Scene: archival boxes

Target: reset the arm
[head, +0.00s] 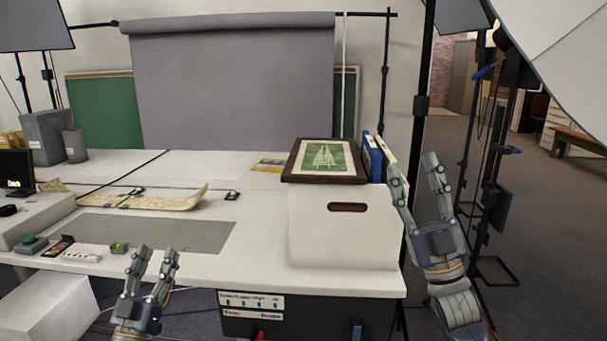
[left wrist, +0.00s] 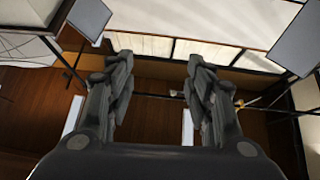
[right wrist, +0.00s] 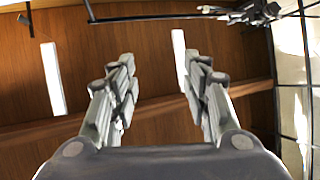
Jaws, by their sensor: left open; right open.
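My left gripper (head: 153,270) points upward in front of the table's near edge at lower left in the head view. It is open and empty. Its spread fingers also show in the left wrist view (left wrist: 160,85), with only ceiling and lamps beyond them. My right gripper (head: 414,182) is raised at the right, beside the white archival box (head: 343,232). It is open and empty, and its fingers show apart in the right wrist view (right wrist: 158,85) against the wooden ceiling. Whether the right fingers touch the things on the box is unclear.
A framed green picture (head: 325,158) lies on the box, with a blue book (head: 372,157) beside it. The white table (head: 260,262) carries a grey mat (head: 150,235) and an unrolled sheet (head: 140,199). Light stands (head: 480,140) are at the right.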

